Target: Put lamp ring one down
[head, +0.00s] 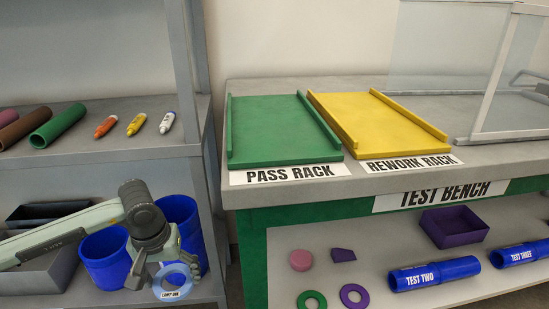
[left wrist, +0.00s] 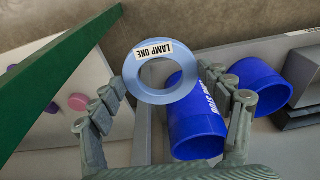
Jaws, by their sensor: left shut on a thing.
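Lamp ring one is a light blue flat ring (head: 177,294) with a white LAMP ONE label. My left gripper (head: 166,274) is shut on it, in front of the lower left shelf in the head view. In the left wrist view the ring (left wrist: 131,72) sits between the two fingertips (left wrist: 165,80), one at each side of its rim, its label facing the camera. Behind it are blue cylinders, one (left wrist: 195,120) with partly hidden lettering. My right gripper is not in view.
The test bench holds a green pass rack (head: 275,130) and a yellow rework rack (head: 380,125), both empty. Its lower shelf holds a green ring (head: 301,302), a purple ring (head: 343,295), a purple tray (head: 455,240) and blue tubes (head: 434,274). Blue cylinders (head: 103,262) stand beside my left gripper.

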